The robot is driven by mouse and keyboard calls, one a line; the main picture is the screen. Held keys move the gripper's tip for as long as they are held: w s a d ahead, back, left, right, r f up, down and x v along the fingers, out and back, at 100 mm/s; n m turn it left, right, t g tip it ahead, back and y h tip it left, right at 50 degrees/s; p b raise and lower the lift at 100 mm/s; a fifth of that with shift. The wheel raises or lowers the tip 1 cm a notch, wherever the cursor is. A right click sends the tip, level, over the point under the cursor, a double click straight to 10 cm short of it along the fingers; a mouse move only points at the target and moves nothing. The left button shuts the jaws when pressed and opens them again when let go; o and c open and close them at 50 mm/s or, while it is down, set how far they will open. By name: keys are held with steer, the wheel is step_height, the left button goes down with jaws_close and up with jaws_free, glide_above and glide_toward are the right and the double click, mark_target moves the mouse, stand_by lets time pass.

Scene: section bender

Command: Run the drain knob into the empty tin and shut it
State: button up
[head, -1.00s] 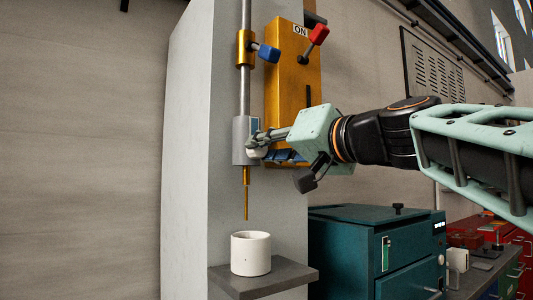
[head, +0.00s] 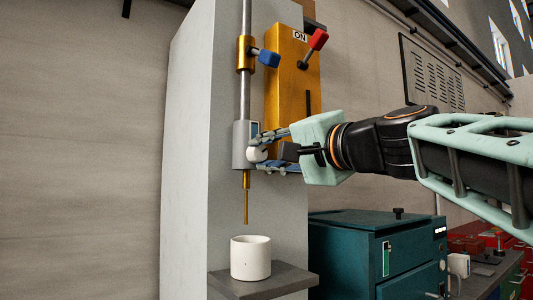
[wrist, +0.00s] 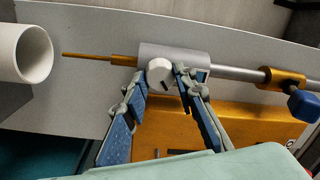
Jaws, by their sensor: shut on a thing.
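The drain knob (head: 256,154) is round and white, on the side of a grey cylindrical valve body (head: 240,150). It also shows in the wrist view (wrist: 160,73) with a dark slot in its face. My gripper (head: 264,152) is shut on the knob, its blue-padded fingers on either side of it; the wrist view shows them too (wrist: 160,80). A thin brass spout (head: 246,200) points down from the valve. The white tin (head: 250,262) stands upright below the spout tip, with a gap between them. No stream shows from the spout. The tin's bottom is hidden.
The tin stands on a small grey shelf (head: 285,281). Above the valve are a blue-handled brass fitting (head: 246,55) and a yellow box (head: 290,90) with a red lever (head: 318,40) and an ON label. A teal cabinet (head: 340,240) stands at the lower right.

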stand_by(0.4)
steer(key=o, duration=1.2)
steer(key=shift+c, duration=0.2)
steer(key=shift+s, duration=0.1)
steer(key=v, duration=1.1)
steer(key=shift+s+d, duration=0.3)
